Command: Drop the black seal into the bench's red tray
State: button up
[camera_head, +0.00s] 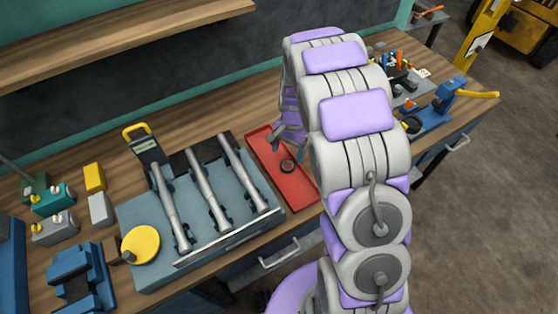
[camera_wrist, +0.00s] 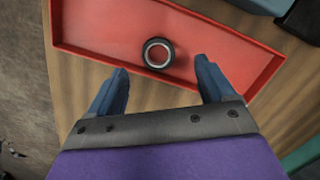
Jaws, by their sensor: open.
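The red tray (camera_head: 297,190) lies on the workbench, to the right of the grey fixture. The black seal (camera_head: 288,166) is a small dark ring inside the tray. In the wrist view the seal (camera_wrist: 158,53) lies flat on the floor of the tray (camera_wrist: 225,50), with a pale inner rim. My gripper (camera_head: 287,137) is above the far part of the tray, partly hidden by my arm in the head view. In the wrist view my gripper (camera_wrist: 162,82) is open, its blue fingers apart and empty. The seal is beyond the fingertips, apart from them.
The grey fixture (camera_head: 225,238) with several metal rods stands left of the tray. A yellow disc (camera_head: 141,244) and a blue vise-like block (camera_head: 80,275) are farther left. A blue vise (camera_head: 436,112) with a yellow handle is at the right. A wooden shelf (camera_head: 120,38) overhangs the back.

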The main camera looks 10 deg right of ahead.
notch_tip(320, 180, up, 13)
jog(key=w+p, duration=0.1)
jog(key=shift+d+r+p, duration=0.2)
jog(key=shift+d+p, duration=0.1)
jog(key=shift+p, duration=0.05)
jog(key=shift+a, duration=0.25)
jog(key=s+r+n, duration=0.2)
jog(key=s+r, duration=0.2)
jog(key=s, duration=0.4)
jog(key=s+r+n, duration=0.1)
jog(key=s+r, duration=0.3)
jog(key=s, duration=0.4)
jog(key=s+a+n+h, duration=0.1)
jog(key=s+n, duration=0.4)
jog(key=s, duration=1.4)
jog(key=shift+s+f+g+b, duration=0.3)
jog(key=shift+s+g, duration=0.1)
